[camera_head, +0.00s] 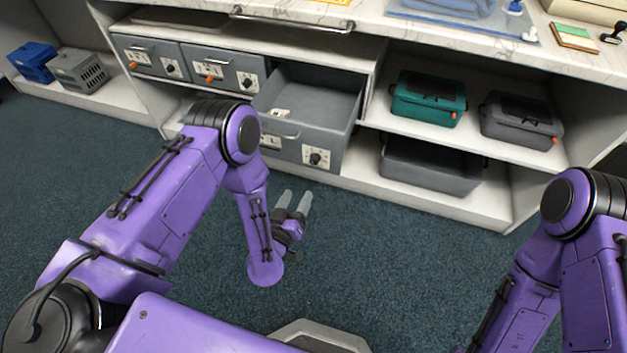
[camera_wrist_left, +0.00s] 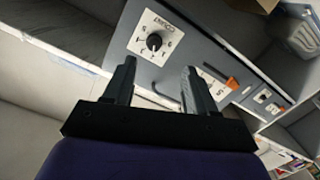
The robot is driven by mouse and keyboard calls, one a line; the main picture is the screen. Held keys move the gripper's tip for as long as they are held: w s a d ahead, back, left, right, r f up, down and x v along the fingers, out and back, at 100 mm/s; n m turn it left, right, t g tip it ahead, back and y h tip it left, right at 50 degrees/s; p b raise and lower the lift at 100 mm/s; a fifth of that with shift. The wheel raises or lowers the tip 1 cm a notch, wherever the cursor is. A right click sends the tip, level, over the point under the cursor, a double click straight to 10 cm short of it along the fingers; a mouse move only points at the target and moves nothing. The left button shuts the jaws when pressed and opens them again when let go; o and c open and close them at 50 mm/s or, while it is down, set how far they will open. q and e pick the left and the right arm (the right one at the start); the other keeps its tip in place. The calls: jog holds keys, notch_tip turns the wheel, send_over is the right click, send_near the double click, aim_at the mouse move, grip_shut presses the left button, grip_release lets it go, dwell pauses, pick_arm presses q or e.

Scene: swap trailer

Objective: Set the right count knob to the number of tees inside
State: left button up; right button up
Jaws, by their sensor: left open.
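The right drawer (camera_head: 340,130) is pulled open in the head view. Its front carries a black count knob (camera_head: 316,157) on a white dial plate. A small pale item (camera_head: 281,113) lies inside the drawer, too small to make out or count as tees. My left gripper (camera_head: 293,203) is open and empty, below and in front of the drawer front. In the left wrist view a black knob (camera_wrist_left: 154,42), apparently the same one, lies beyond my open fingers (camera_wrist_left: 158,85), apart from them. Its pointer setting is hard to read. My right gripper is out of view.
Two closed drawers, the middle one (camera_head: 226,66) and the left one (camera_head: 150,57), have similar knobs and orange levers. A teal box (camera_head: 428,98) and grey bins (camera_head: 520,120) stand on shelves to the right. Dark carpet (camera_head: 390,260) is clear in front.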

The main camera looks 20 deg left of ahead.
aim_at(313, 163)
pick_arm(q)
jog(key=shift+t, duration=0.4)
jog(key=w, duration=1.1)
jog(key=shift+w+d+r+b, duration=0.25)
jog(key=shift+d+r+b, duration=0.05)
jog(key=shift+d, duration=0.05)
grip_shut()
